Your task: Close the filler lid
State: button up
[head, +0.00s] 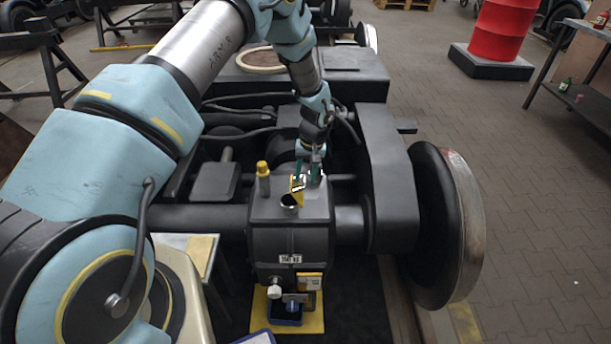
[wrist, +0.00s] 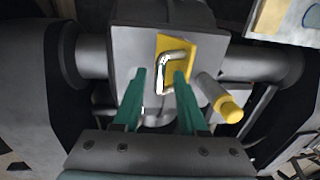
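The grey gearbox housing (head: 290,235) stands in the middle of the head view, with its round filler opening (head: 289,202) uncovered on top. The yellow filler lid (head: 297,186) stands raised behind the opening. In the wrist view the lid (wrist: 195,47) is a yellow plate with a shiny bent metal piece (wrist: 162,72) in front of it. My gripper (head: 313,172) is just behind and right of the lid in the head view. In the wrist view its green fingers (wrist: 160,76) are apart, with the tips near the lid's lower edge. Contact cannot be told.
A yellow-capped post (head: 263,178) rises from the housing beside the lid; it also shows in the wrist view (wrist: 230,108). A wheel (head: 450,225) stands to the right. A blue tray (head: 288,312) lies below the housing. A red drum (head: 500,30) stands far off.

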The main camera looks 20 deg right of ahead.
grip_shut()
dwell(1.2)
